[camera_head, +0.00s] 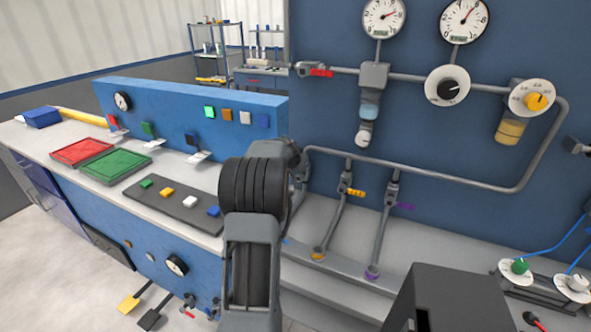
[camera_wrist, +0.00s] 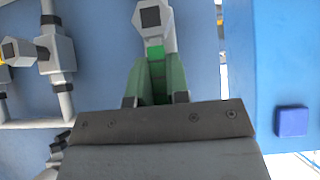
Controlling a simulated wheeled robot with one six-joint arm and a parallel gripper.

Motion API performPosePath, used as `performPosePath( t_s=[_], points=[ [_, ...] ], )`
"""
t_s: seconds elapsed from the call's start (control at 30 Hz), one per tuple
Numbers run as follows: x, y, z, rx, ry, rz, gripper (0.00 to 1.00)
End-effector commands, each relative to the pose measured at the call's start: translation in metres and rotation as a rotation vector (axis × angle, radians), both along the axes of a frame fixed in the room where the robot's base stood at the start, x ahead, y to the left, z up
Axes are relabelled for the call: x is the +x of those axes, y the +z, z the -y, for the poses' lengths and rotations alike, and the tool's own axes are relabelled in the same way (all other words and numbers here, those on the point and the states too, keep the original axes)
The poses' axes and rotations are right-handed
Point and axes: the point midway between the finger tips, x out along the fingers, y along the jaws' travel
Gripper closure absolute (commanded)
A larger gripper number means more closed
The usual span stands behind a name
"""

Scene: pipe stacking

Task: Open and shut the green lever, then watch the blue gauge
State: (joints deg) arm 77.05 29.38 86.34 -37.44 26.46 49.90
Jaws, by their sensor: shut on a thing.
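In the wrist view, my gripper (camera_wrist: 157,70) is shut on the green lever (camera_wrist: 155,53). Its bright green end shows between the two darker green fingers, just below a grey valve body (camera_wrist: 152,16). In the head view, my arm hides the gripper and this lever. Two white dial gauges, left (camera_head: 383,16) and right (camera_head: 464,19), hang at the top of the blue wall. Smaller dials sit on the blue bench panel (camera_head: 122,101) and the bench front (camera_head: 176,265). I cannot tell which one is the blue gauge.
Pipes with a red-handled valve (camera_head: 318,71), a yellow-handled valve (camera_head: 355,193) and a purple-handled valve (camera_head: 404,206) run along the wall. A red tray (camera_head: 80,151) and a green tray (camera_head: 115,166) lie on the bench. A blue block (camera_wrist: 292,121) shows right in the wrist view.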

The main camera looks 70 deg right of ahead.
Motion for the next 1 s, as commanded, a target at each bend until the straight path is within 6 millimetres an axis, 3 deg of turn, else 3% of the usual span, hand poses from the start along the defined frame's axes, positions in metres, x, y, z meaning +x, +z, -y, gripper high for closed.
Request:
performPosePath(
  t_s=[0.27, 0.3, 0.53, 0.83, 1.0],
  points=[
    [0.001, 0.003, 0.000, -0.004, 0.006, -0.007, 1.00],
    [0.001, 0.003, 0.000, -0.004, 0.007, -0.008, 0.81],
    [0.001, 0.001, 0.000, -0.001, 0.005, -0.005, 0.59],
    [0.001, 0.003, -0.002, 0.000, 0.004, -0.004, 0.58],
    [0.004, 0.017, -0.016, -0.004, 0.004, -0.003, 0.58]
  ],
)
